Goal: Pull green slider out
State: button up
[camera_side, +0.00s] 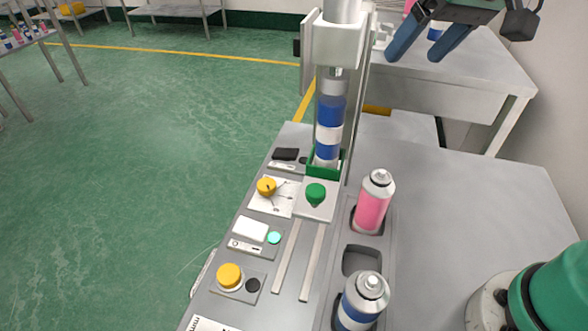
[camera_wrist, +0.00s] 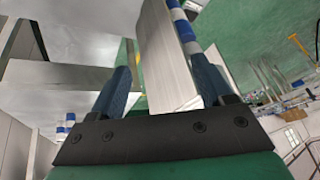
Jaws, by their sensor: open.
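The green slider (camera_side: 316,194) has a round green knob on a light plate, at the inner end of two pale rails. Behind the knob, its green holder (camera_side: 324,170) surrounds the base of an upright blue and white can (camera_side: 328,125) under the press head (camera_side: 335,40). My gripper (camera_side: 424,45) is at the top right in the side view, well above and to the right of the slider and apart from it. Its blue fingers are spread and empty. In the wrist view the fingers (camera_wrist: 165,85) are also apart; the knob is not visible there.
A pink can (camera_side: 372,203) and a blue and white can (camera_side: 362,303) stand in the tray, with an empty pocket between them. Yellow knobs (camera_side: 229,275) sit left of the rails (camera_side: 286,257). The rails are clear. The press column stands beside the holder.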

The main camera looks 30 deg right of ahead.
jog(key=w+a+m+g, duration=0.3)
jog(key=a+m, duration=0.1)
jog(key=a, duration=0.2)
jog(key=m+g, duration=0.2)
jog(key=m, duration=0.1)
send_over(316, 190)
notch_tip(316, 190, down, 15)
jog(key=shift+f, duration=3.15)
grip_shut()
